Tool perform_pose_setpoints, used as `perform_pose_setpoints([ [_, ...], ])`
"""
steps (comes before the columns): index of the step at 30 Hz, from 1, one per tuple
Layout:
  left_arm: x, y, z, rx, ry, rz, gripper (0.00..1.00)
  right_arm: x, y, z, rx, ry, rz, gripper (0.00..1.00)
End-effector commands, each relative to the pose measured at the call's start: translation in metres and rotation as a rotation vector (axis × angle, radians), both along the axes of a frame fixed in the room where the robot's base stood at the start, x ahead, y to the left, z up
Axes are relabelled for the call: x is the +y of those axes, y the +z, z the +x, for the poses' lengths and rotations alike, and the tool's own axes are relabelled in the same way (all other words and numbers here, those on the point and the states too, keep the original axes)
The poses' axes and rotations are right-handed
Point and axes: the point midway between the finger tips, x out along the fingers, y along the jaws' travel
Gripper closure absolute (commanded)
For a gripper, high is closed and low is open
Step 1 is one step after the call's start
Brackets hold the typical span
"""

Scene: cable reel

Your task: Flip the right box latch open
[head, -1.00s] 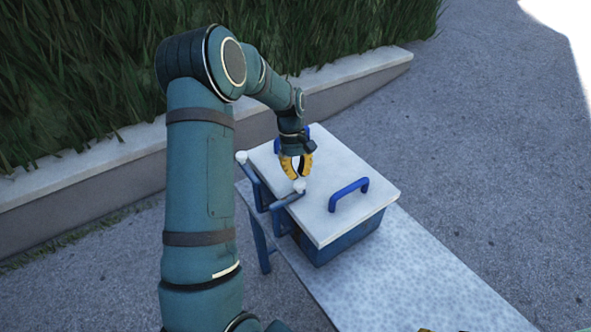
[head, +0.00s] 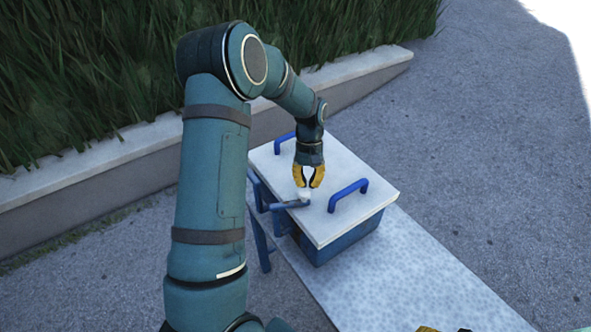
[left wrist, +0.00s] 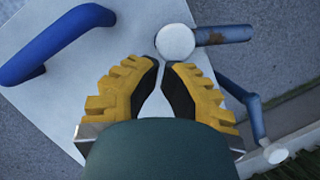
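The box has a white lid (head: 345,170) over a blue body (head: 345,240). The right latch (head: 290,204) is a blue lever with a white knob at the lid's near left edge. It also shows in the left wrist view (left wrist: 222,35). The other latch (head: 256,188) is partly hidden by my arm; its lever and knob show in the left wrist view (left wrist: 246,108). My left gripper (head: 309,186) points down with its fingertips slightly apart, just over the right latch's knob. I cannot tell whether they touch it. Yellow parts of my right gripper (head: 445,329) show at the bottom edge.
Two blue handles stand on the lid, one nearer (head: 348,193) and one farther (head: 281,141). The box rests on a pale speckled surface (head: 410,280), bare towards the lower right. A low kerb (head: 100,175) and tall grass lie behind.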

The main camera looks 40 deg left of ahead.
Motion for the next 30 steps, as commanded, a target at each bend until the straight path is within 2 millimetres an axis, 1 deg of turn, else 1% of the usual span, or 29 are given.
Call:
perform_pose_setpoints([
  [3,-0.012,0.001,-0.005,0.0,-0.116,0.0,1.0,0.0,0.004,0.0,0.0,0.0,0.001,0.53],
  [15,-0.042,0.001,-0.029,0.0,-0.496,0.0,1.0,0.0,0.008,0.0,0.0,0.0,0.002,0.53],
  [24,-0.056,0.0,-0.052,0.0,-0.774,-0.001,1.0,0.0,0.008,0.0,0.0,0.0,0.002,0.53],
  [30,-0.062,0.0,-0.067,0.0,-0.931,0.0,1.0,0.0,0.007,0.0,0.0,0.0,0.001,0.53],
])
